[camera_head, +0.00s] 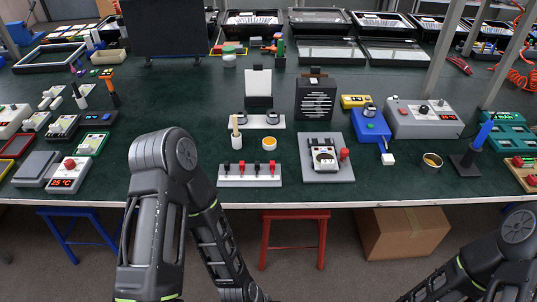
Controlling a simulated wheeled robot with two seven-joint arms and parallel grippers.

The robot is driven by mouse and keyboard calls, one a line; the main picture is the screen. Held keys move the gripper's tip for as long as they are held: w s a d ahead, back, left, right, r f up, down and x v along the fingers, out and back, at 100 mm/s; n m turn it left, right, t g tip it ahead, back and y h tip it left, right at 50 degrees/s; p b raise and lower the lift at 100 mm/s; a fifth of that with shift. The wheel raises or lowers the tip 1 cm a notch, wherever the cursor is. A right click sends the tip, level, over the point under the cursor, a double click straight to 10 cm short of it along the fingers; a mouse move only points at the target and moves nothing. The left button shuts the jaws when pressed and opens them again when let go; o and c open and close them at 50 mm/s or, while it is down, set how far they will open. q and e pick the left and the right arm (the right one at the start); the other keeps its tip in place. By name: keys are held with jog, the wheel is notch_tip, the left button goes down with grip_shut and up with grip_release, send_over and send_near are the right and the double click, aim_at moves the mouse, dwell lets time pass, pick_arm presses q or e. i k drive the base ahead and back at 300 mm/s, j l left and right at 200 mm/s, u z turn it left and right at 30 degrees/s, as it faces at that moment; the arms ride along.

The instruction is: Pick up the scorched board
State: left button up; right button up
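I cannot make out for certain which thing is the scorched board. A small dark-and-cream piece (325,157) sits on a grey plate (325,179) with a red knob, near the front edge of the table; any scorch marks are too small to tell. My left arm rises at the left and bends down below the table edge, and its gripper is outside the picture. My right arm shows at the lower right, and its gripper is also outside the picture.
A white strip with red and black clips (249,175) lies left of the grey plate. A black slotted box (315,99) stands behind it. A blue device (370,125) and a soldering-type stand (467,160) are to the right. A red stool (294,215) and a cardboard box (402,233) are below the table.

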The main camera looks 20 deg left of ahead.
aim_at(324, 158)
jog(key=u, duration=0.1)
jog(key=i+j, duration=0.1)
jog(key=j, duration=0.75)
jog(key=i+j, duration=0.15)
jog(key=j, duration=0.25)
jog(key=z, duration=1.95)
